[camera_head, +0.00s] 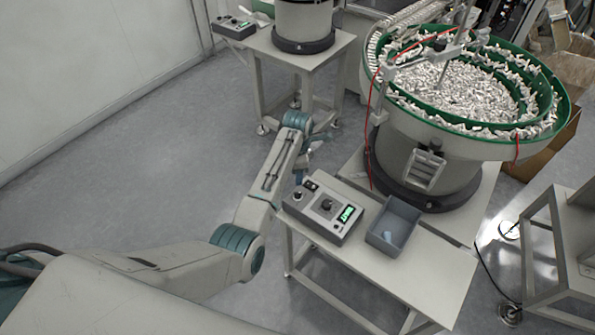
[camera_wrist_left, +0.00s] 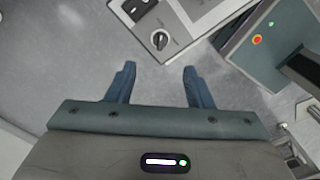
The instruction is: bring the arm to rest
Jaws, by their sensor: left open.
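My left arm reaches in from the lower left in the head view. My left gripper (camera_head: 312,146) is at the arm's far end, partly hidden behind the wrist, above the floor beside the table's left edge. In the left wrist view my left gripper (camera_wrist_left: 158,84) shows two blue fingers spread apart with nothing between them. Grey floor and the edge of a control box (camera_wrist_left: 160,38) lie beyond the fingertips. My right gripper is not in either view.
A control box (camera_head: 324,209) with a green display and a grey bin (camera_head: 394,226) stand on the near table (camera_head: 408,272). A green-rimmed bowl feeder (camera_head: 450,140) full of small parts stands behind them. Another table (camera_head: 293,54) stands at the back. Floor at left is clear.

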